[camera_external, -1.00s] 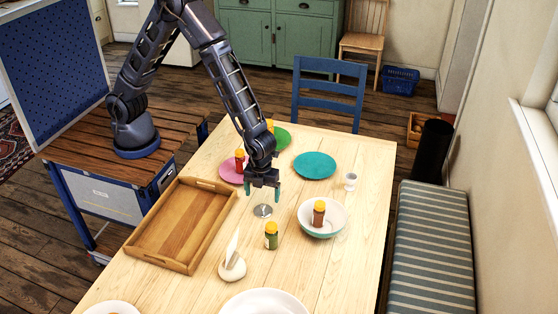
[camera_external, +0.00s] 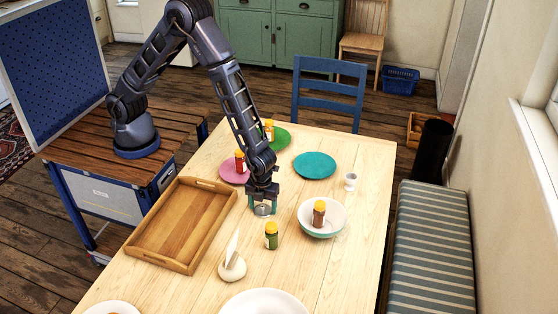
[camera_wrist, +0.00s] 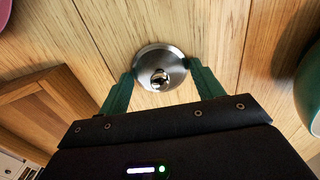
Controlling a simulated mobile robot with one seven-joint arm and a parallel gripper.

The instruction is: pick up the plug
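The plug (camera_wrist: 160,62) is a round, shiny metal disc with a small knob in its middle. It lies on the wooden table, and in the external view the plug (camera_external: 262,211) shows just below my gripper (camera_external: 262,206). In the wrist view my gripper (camera_wrist: 160,69) has its two green fingers apart, one at each side of the disc. The fingertips are very close to the rim; I cannot tell whether they touch it. My gripper points down and is low over the table.
A wooden tray (camera_external: 146,247) lies to the left. A bowl (camera_external: 335,222) with a spice jar (camera_external: 319,213) in it stands to the right. A green-filled jar (camera_external: 271,235) and a white napkin holder (camera_external: 232,268) stand in front. Pink (camera_external: 229,173) and teal (camera_external: 314,165) plates lie behind.

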